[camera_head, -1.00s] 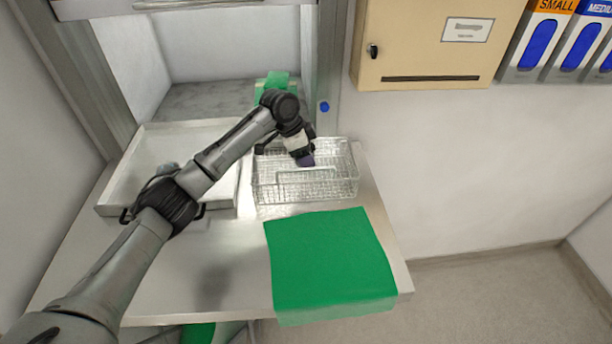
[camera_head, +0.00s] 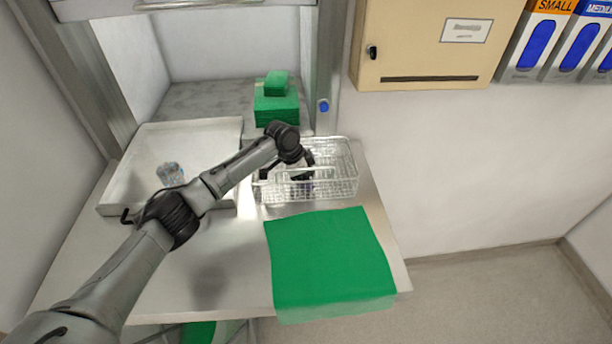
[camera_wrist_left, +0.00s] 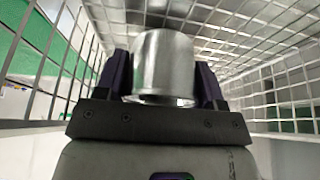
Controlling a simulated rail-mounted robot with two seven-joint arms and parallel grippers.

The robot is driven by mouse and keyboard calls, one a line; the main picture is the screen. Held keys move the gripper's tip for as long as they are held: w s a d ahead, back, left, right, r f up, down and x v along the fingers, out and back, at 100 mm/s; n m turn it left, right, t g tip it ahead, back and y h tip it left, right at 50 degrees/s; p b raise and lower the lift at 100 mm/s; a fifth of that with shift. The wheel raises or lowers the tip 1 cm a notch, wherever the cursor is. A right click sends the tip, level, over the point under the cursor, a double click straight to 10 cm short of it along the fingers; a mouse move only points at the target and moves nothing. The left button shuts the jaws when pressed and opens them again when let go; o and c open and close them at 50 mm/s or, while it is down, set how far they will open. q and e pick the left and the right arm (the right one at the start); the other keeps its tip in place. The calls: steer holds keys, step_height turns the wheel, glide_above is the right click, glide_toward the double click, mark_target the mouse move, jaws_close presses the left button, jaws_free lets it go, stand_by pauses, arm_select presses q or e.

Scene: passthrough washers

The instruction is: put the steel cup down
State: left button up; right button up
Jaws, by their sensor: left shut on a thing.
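The steel cup (camera_wrist_left: 164,65) shows in the left wrist view as a shiny cylinder between the purple fingers of my left gripper (camera_wrist_left: 164,85), which is shut on it. Wire mesh surrounds it on both sides and beyond. In the head view my left gripper (camera_head: 302,178) is down inside the wire basket (camera_head: 335,187), in its left half. The cup itself is hidden there by the gripper and mesh. I cannot tell whether the cup touches the basket floor. My right gripper is not in view.
A green cloth (camera_head: 328,262) covers the bench in front. Green stacked packs (camera_head: 276,108) stand behind, beside a metal post. A beige cabinet (camera_head: 432,45) hangs on the wall.

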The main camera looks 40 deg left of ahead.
arm_select(q)
steer(key=shift+f, duration=0.15)
steer(key=o, duration=0.6)
steer(key=shift+o, duration=0.2)
steer(key=v, duration=1.2)
steer(key=shift+r+b, duration=0.25)
steer(key=shift+b, duration=0.15)
steer(key=shift+w, duration=0.1)
